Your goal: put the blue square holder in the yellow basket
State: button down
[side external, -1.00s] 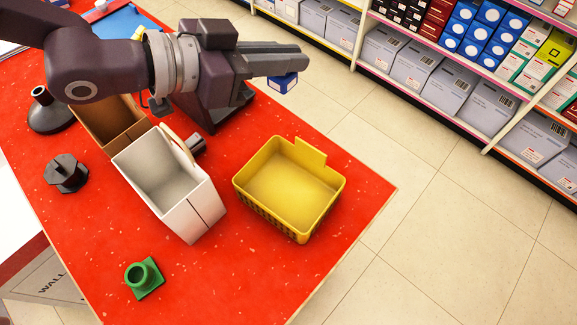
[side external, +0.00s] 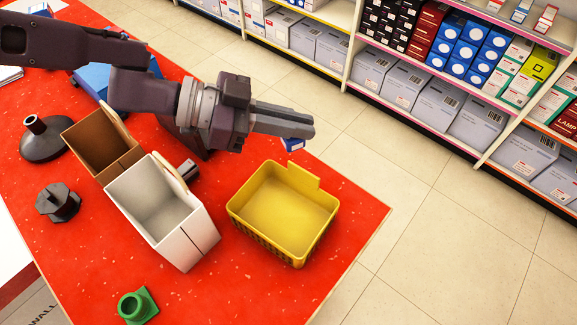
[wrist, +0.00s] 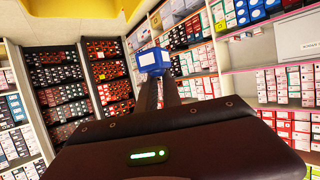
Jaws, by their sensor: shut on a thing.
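My gripper (side external: 303,130) is shut on the blue square holder (side external: 293,145), which hangs at its fingertips. The holder is small, blue with a pale face; in the wrist view the holder (wrist: 153,62) sits at the end of the dark fingers. The fingers hide part of it in the side view. The yellow basket (side external: 262,242) stands on the red table, with a raised tab on its far edge. It looks empty. In the side view my gripper and the holder appear just beyond the basket's far edge, above table height.
A white open box (side external: 190,248) stands left of the basket, with a brown box (side external: 125,163) behind it. A green square-based piece (side external: 137,307), a black knob (side external: 58,202) and a black funnel-like piece (side external: 45,140) are on the red table (side external: 255,290). Store shelves stand beyond.

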aim_at(292, 146)
notch_tip(292, 146, down, 6)
jog(key=shift+r, duration=0.1)
jog(key=c, duration=1.5)
grip_release()
jog(key=shift+a+r, duration=0.1)
jog(key=shift+a, duration=0.2)
jog(key=v, duration=1.1)
jog(key=shift+a+r, duration=0.1)
jog(key=shift+a, duration=0.1)
jog(key=shift+w, duration=0.1)
